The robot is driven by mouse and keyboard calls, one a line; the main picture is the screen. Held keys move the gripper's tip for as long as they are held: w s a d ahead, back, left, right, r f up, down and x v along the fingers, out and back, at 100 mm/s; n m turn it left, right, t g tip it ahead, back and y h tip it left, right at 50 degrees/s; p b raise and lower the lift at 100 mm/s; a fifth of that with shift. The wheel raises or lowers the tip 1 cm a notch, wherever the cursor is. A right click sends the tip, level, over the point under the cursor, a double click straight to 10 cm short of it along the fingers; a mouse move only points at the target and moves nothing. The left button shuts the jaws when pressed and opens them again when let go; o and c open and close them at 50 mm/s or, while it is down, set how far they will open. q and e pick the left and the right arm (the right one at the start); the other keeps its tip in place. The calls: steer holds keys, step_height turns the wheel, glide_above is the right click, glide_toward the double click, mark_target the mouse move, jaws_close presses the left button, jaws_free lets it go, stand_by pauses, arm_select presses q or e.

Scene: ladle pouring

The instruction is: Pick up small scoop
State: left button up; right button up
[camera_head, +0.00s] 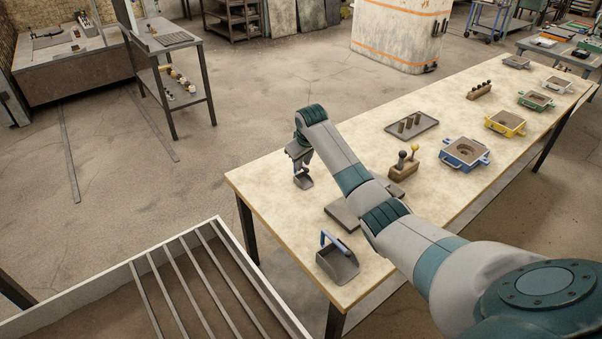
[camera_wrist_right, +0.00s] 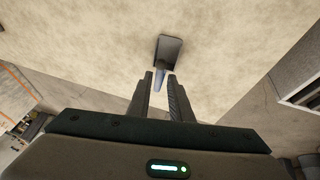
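The small scoop (camera_head: 303,181) is at the near-left edge of the long table, below my right gripper (camera_head: 300,158). In the right wrist view the scoop's dark pan (camera_wrist_right: 171,50) lies beyond the fingertips, and its blue-grey handle (camera_wrist_right: 160,80) runs back between the two fingers of the right gripper (camera_wrist_right: 161,76). The fingers stand apart, with a narrow gap visible on each side of the handle. A larger scoop (camera_head: 340,265) with a blue handle stands on the table's near corner. My left gripper is in neither view.
My right arm crosses the table (camera_head: 262,180) and partly hides a dark flat tray (camera_head: 343,216). Beyond it are a wooden block with two knobbed tools (camera_head: 403,168), a tray with cylinders (camera_head: 412,128) and a blue mould box (camera_head: 463,153). A slatted bin (camera_head: 140,255) stands at lower left.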

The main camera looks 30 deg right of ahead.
mark_target(302, 173)
steer(key=shift+p+x, duration=0.45)
steer(key=shift+x, duration=1.6)
steer(key=shift+d, duration=0.1)
jaws_close()
